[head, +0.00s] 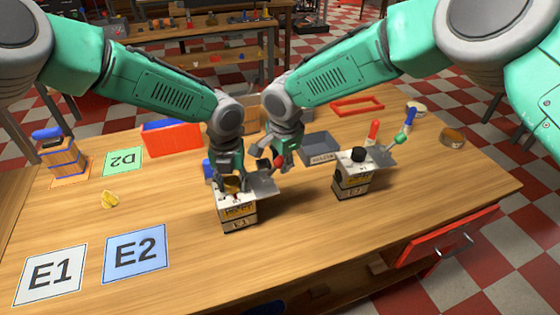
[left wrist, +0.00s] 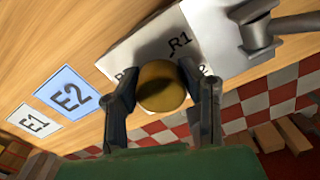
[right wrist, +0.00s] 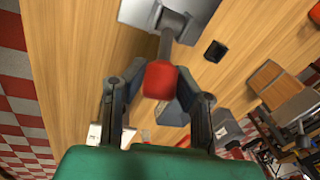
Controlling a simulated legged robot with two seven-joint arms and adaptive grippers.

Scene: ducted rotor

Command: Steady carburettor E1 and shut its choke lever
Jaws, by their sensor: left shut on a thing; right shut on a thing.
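Carburettor E1 (head: 240,218) is a pale box with a labelled front, standing upright on the bench. A lever with a red tip (head: 279,162) rises at the box's right side. My right gripper (head: 272,160) is at that tip, shut on it; the red tip also shows between the fingers in the right wrist view (right wrist: 160,80). The grippers partly hide the top of E1.
Carburettor E2 (head: 352,183), with red and blue levers, stands to the right. A grey tray (head: 320,150) and an orange bin (head: 172,141) lie behind. Cards E1 (head: 50,273), E2 (head: 134,252) and D2 (head: 123,161) lie left. The bench front is clear.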

